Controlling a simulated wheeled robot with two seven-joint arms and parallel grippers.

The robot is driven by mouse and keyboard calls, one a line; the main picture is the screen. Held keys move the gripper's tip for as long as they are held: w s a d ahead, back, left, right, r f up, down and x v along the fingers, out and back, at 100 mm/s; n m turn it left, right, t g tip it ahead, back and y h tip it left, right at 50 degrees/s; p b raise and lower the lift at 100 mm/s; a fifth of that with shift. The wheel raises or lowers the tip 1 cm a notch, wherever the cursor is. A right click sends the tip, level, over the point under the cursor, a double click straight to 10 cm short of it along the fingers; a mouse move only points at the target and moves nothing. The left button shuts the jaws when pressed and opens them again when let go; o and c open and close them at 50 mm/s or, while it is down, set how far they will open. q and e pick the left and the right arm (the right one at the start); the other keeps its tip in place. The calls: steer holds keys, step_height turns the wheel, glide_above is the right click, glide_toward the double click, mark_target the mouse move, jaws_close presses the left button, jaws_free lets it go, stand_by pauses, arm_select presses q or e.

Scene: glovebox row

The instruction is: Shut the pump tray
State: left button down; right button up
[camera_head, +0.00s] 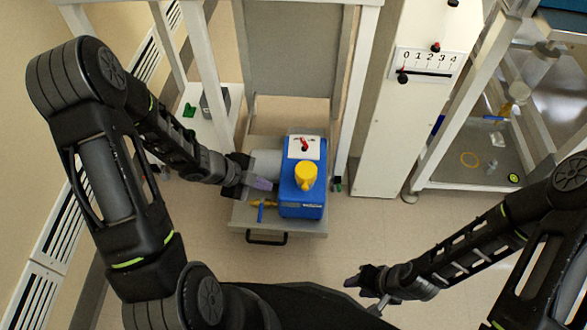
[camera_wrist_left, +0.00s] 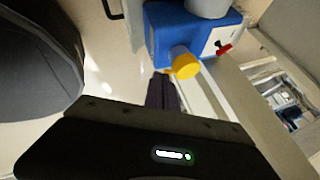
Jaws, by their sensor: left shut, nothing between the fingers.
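The pump tray (camera_head: 291,229) is pulled out of the stand's lower part, with its black handle (camera_head: 267,240) at the front edge. A blue pump (camera_head: 302,203) with a yellow cap (camera_head: 305,177) and a red switch sits on it. In the left wrist view the blue pump (camera_wrist_left: 205,30) and yellow cap (camera_wrist_left: 184,63) lie just beyond the fingers. My left gripper (camera_head: 265,184) is shut and empty, left of the pump and above the tray. Its fingers (camera_wrist_left: 162,92) are together. My right gripper (camera_head: 354,283) is low at the right, away from the tray; its fingers are too small to judge.
A white cabinet with a 0 to 4 scale (camera_head: 426,62) stands right of the tray. White stand legs (camera_head: 358,90) flank the tray opening. A side shelf (camera_head: 205,120) holds a green item and a grey box. The floor in front of the handle is clear.

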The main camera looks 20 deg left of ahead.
stand_by(0.3)
arm_select(q)
steer(key=b+x, duration=0.1)
steer(key=x, duration=0.2)
steer(key=w+b+x, duration=0.1)
steer(key=b+x, duration=0.1)
steer(key=x, duration=0.2)
steer(key=w+r+b+x, duration=0.1)
steer(key=b+x, duration=0.1)
steer(key=x, duration=0.2)
steer(key=shift+w, duration=0.75)
